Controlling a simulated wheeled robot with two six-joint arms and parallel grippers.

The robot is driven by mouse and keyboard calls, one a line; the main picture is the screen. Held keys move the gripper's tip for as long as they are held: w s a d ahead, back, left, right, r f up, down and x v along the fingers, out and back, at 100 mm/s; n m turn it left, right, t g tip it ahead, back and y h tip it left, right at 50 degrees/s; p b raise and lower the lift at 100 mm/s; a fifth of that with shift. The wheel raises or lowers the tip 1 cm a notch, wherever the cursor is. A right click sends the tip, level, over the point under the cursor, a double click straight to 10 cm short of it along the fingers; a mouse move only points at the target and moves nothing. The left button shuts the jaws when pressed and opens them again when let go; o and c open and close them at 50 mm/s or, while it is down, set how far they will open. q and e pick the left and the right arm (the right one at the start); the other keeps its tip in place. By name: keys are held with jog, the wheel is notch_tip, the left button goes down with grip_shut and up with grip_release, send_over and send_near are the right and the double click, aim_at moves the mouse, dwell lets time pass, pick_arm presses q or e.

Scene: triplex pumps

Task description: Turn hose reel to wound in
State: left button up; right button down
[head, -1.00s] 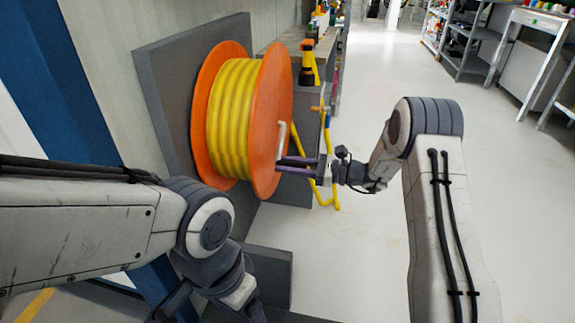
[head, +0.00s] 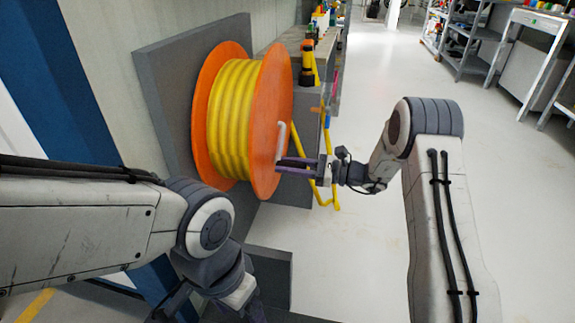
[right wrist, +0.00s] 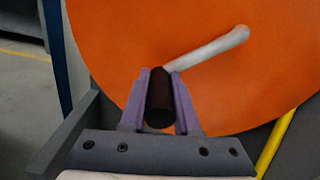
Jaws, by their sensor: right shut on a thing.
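The hose reel (head: 270,125) has orange discs with yellow hose (head: 232,120) wound between them, and stands against a grey panel. Its pale crank arm (head: 281,138) is on the near disc; in the right wrist view the crank arm (right wrist: 208,48) slants from upper right down to a dark knob (right wrist: 159,98). My right gripper (head: 281,165) is at the lower end of the crank. Its purple fingers (right wrist: 160,95) are shut on the knob, one on each side. My left gripper (head: 212,310) is low in the head view, away from the reel, its fingertips cut off or unclear.
A grey bench (head: 290,100) with bottles and tools stands behind the reel. A yellow hose length (head: 325,180) hangs beside it to the floor. A grey block (head: 268,275) lies below the reel. The floor to the right is clear up to shelves and a table (head: 535,20).

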jog(key=shift+s+a+r+m+p, duration=0.15)
jog(key=shift+s+r+m+p, duration=0.55)
jog(key=shift+p, duration=1.6)
jog(key=shift+s+a+r+m+p, duration=0.15)
jog(key=shift+r+m+p, duration=1)
jog(key=shift+p, duration=1.1)
jog(key=shift+s+a+r+m+p, duration=0.1)
jog(key=shift+s+r+m+p, duration=0.6)
jog(key=shift+p, duration=1.6)
jog(key=shift+w+r+m+p, duration=0.15)
jog(key=shift+r+m+p, duration=0.2)
jog(key=shift+p, duration=0.45)
jog(key=shift+r, duration=0.1)
jog(key=c, duration=0.7)
grip_release()
jog(key=shift+o, duration=0.2)
jog(key=p, duration=0.3)
send_near(267, 151)
jog(key=v, duration=0.5)
jog(key=shift+r, duration=0.15)
